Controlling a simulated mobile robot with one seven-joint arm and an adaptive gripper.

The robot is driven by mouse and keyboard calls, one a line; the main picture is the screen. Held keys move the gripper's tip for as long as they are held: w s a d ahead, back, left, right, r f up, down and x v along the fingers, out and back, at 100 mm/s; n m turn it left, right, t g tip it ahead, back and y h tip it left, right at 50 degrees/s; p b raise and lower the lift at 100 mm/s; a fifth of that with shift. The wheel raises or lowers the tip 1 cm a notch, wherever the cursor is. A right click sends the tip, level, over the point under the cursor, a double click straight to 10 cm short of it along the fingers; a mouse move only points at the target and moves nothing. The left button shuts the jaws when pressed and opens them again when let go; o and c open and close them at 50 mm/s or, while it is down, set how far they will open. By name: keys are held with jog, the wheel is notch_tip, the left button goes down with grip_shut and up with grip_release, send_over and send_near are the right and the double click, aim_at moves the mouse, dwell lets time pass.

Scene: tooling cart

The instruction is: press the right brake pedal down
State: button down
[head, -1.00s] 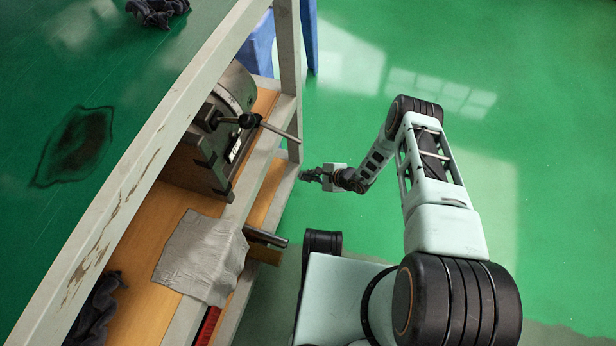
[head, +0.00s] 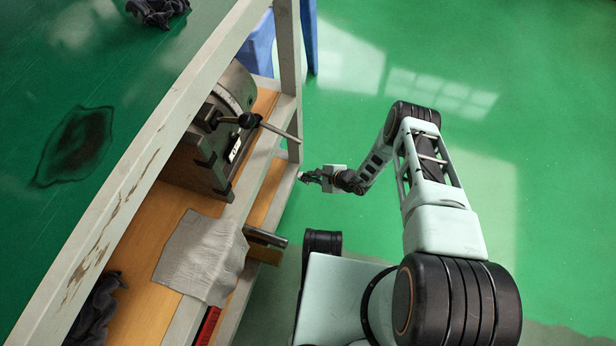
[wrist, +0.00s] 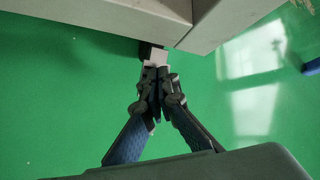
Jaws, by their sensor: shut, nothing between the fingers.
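My gripper (head: 310,177) is low beside the cart's corner post in the head view. In the wrist view my gripper (wrist: 155,72) is shut, with its fingers together and nothing held between them. A small pale tab (wrist: 156,57), which looks like the brake pedal, lies at the fingertips below the cart's corner. The fingertips overlap the tab in the picture; I cannot tell whether they touch it or whether it is pressed. A dark part, probably the caster (wrist: 147,48), shows just behind the tab and is mostly hidden under the frame. The head view does not show the pedal.
The cart's grey frame (wrist: 120,17) overhangs the fingertips closely. In the head view a metal handle (head: 278,131) and a tube (head: 266,237) stick out from the cart's side. A grey cloth (head: 200,257) drapes over the lower shelf. Green floor (head: 550,130) is open at right.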

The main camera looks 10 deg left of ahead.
jog(key=shift+r, duration=0.1)
jog(key=shift+r+p, duration=1.05)
notch_tip(320, 180, up, 5)
jog(key=p, duration=0.4)
jog(key=shift+r+p, duration=0.1)
jog(key=shift+p, duration=0.25)
